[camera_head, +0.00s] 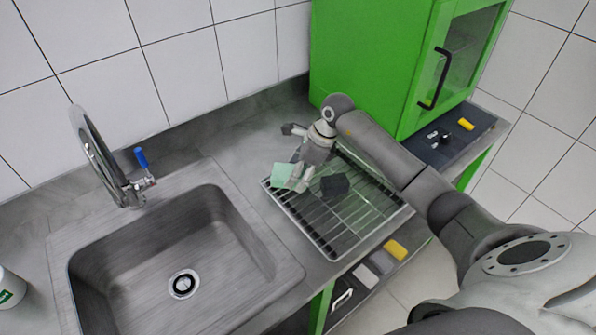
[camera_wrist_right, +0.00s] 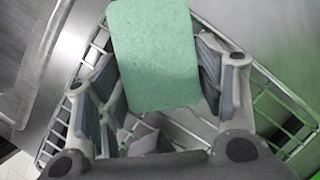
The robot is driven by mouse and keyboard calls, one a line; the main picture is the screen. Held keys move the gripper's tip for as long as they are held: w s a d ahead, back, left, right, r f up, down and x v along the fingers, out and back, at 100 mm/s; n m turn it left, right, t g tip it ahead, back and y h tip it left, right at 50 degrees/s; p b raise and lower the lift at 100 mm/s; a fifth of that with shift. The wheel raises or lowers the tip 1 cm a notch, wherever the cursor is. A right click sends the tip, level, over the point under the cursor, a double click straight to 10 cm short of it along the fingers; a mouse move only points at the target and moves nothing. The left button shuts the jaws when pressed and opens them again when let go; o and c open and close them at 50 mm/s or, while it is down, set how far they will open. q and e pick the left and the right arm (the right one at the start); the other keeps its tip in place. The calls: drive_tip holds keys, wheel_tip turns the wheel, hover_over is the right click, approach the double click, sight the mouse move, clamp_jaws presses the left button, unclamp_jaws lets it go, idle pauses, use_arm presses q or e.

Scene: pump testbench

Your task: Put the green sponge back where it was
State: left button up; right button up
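The green sponge (camera_head: 282,175) is at the left back corner of the wire rack (camera_head: 335,245), beside the sink. My right gripper (camera_head: 298,182) reaches down there from the right. In the right wrist view the sponge (camera_wrist_right: 155,55) sits between the two fingers of my right gripper (camera_wrist_right: 163,75), its side edges seeming to meet both pads. It sticks out past the fingertips. I cannot tell whether it touches the rack's wires. My left gripper is not in view.
A dark grey block (camera_head: 335,185) lies on the rack just right of the gripper. The sink (camera_head: 175,265) with its tap (camera_head: 105,165) is to the left, the green cabinet (camera_head: 375,60) behind.

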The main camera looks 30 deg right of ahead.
drive_tip(key=shift+o, duration=0.9)
drive_tip(key=shift+r, duration=0.25)
drive_tip(key=b+v, duration=0.2)
drive_tip(key=v, duration=0.9)
drive_tip(key=shift+d+r, duration=0.15)
drive_tip(key=shift+r, duration=0.25)
drive_tip(key=shift+s+f, duration=0.1)
drive_tip(key=shift+s, duration=0.1)
